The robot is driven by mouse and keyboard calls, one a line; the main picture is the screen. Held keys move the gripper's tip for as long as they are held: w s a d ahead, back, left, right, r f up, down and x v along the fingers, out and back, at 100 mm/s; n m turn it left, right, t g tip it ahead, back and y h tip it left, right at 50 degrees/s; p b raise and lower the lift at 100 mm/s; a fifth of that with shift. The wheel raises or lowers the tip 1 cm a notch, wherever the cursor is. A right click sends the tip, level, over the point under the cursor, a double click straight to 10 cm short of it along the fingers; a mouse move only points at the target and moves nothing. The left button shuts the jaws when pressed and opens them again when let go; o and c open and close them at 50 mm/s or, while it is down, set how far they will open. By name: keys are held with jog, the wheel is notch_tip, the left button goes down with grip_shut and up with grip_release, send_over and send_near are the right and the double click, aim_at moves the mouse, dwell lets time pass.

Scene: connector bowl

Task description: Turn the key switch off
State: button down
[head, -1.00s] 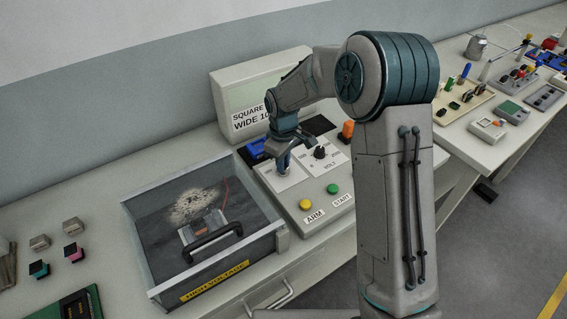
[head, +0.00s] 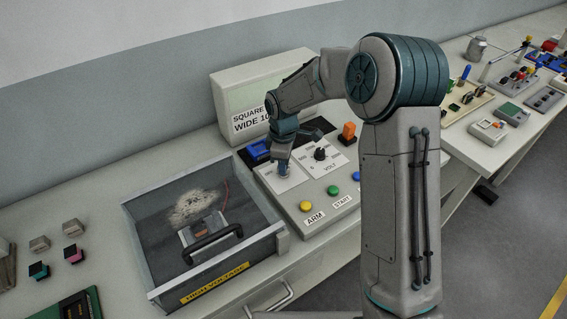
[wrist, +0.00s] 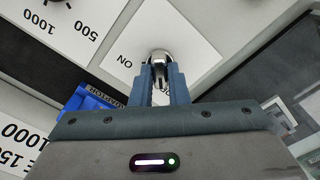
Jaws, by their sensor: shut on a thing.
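The key switch (wrist: 159,57) shows in the wrist view as a shiny round metal piece on a white plate. The word "ON" is printed beside it, to its left in that view. My gripper (wrist: 159,78) is shut on the key switch, with a blue finger on either side of it. In the head view my gripper (head: 283,170) reaches down onto the white plate (head: 290,184) at the left of the control panel. The fingers and wrist hide the key switch there, and its exact angle is hard to tell.
A walled high-voltage tray (head: 150,262) stands to the left. A display box (head: 229,93) stands behind.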

jog(key=shift+w+d, duration=0.1)
jog(key=c, duration=1.4)
grip_release()
notch_tip(320, 180, up, 14)
jog(key=b, duration=0.1)
jog(key=shift+f, duration=0.1)
jog(key=s+d+m+t, duration=0.1)
jog(key=s+d+m, duration=0.4)
jog(key=s, duration=0.3)
jog(key=s+d+m+t, duration=0.1)
jog(key=s+d+m, duration=0.4)
jog(key=s, duration=0.4)
jog(key=s+d+r+m+t, duration=0.1)
jog(key=s+d+m, duration=0.4)
jog(key=s, duration=0.4)
jog(key=shift+d+m, duration=0.4)
jog(key=shift+m, duration=0.1)
